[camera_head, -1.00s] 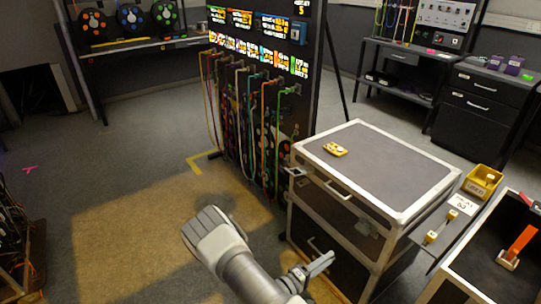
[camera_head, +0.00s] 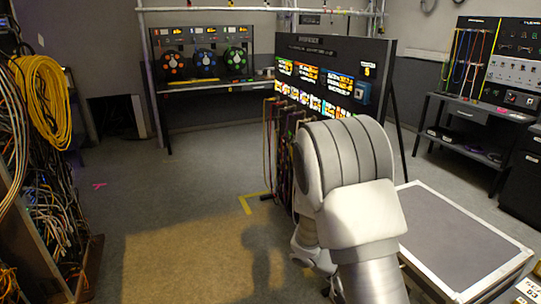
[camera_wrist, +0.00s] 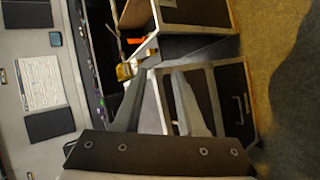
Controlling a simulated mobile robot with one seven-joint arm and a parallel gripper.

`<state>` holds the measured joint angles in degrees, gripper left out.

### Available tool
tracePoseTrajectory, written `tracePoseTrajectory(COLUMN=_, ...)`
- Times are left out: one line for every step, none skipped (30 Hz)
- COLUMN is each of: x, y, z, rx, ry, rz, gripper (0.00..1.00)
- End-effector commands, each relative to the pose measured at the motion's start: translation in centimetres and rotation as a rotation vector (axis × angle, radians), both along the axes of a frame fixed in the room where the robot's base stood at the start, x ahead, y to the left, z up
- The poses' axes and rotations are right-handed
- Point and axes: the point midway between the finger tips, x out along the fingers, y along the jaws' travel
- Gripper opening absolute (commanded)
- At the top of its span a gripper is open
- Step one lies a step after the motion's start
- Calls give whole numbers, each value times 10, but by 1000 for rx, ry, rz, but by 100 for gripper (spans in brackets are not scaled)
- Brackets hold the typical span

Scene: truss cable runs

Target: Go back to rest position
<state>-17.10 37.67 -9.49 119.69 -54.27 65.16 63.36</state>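My gripper (camera_wrist: 160,76) shows in the wrist view with its two fingers apart and nothing between them. In the head view my raised, bent grey arm (camera_head: 350,190) fills the middle right, and I cannot make out the fingertips there. The wrist view looks over a silver-edged dark case (camera_wrist: 232,100) beyond the fingers, with a yellow bin (camera_wrist: 124,71) near the left fingertip. No held object shows.
A silver-edged case (camera_head: 450,235) stands right of my arm, partly hidden by it. A black cable board (camera_head: 340,62) stands behind. A cable rack with a yellow coil (camera_head: 42,95) is at far left. The floor (camera_head: 170,250) left of my arm is clear.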

Motion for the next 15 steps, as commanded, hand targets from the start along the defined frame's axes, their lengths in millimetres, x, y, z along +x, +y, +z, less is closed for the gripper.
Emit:
tracePoseTrajectory(x=-5, y=3, z=18, rx=49, ry=-14, rz=-16, gripper=40)
tracePoseTrajectory(x=-7, y=5, z=25, rx=77, ry=-18, rz=-22, gripper=40)
tracePoseTrajectory(x=-12, y=7, z=35, rx=113, ry=-24, rz=-32, gripper=40)
tracePoseTrajectory(x=-15, y=10, z=42, rx=141, ry=-28, rz=-37, gripper=40)
tracePoseTrajectory(x=-18, y=12, z=49, rx=169, ry=-34, rz=-41, gripper=40)
tracePoseTrajectory(x=-22, y=15, z=58, rx=207, ry=-41, rz=-45, gripper=40)
tracePoseTrajectory(x=-25, y=17, z=65, rx=235, ry=-48, rz=-46, gripper=40)
tracePoseTrajectory(x=-28, y=20, z=71, rx=263, ry=-54, rz=-48, gripper=40)
tracePoseTrajectory(x=-32, y=23, z=80, rx=300, ry=-64, rz=-48, gripper=40)
tracePoseTrajectory(x=-36, y=25, z=87, rx=327, ry=-71, rz=-47, gripper=40)
tracePoseTrajectory(x=-39, y=28, z=94, rx=355, ry=-80, rz=-44, gripper=40)
tracePoseTrajectory(x=-43, y=31, z=102, rx=391, ry=-93, rz=-40, gripper=40)
tracePoseTrajectory(x=-46, y=34, z=109, rx=418, ry=-102, rz=-37, gripper=40)
tracePoseTrajectory(x=-49, y=37, z=115, rx=444, ry=-113, rz=-31, gripper=40)
tracePoseTrajectory(x=-53, y=40, z=124, rx=479, ry=-127, rz=-23, gripper=40)
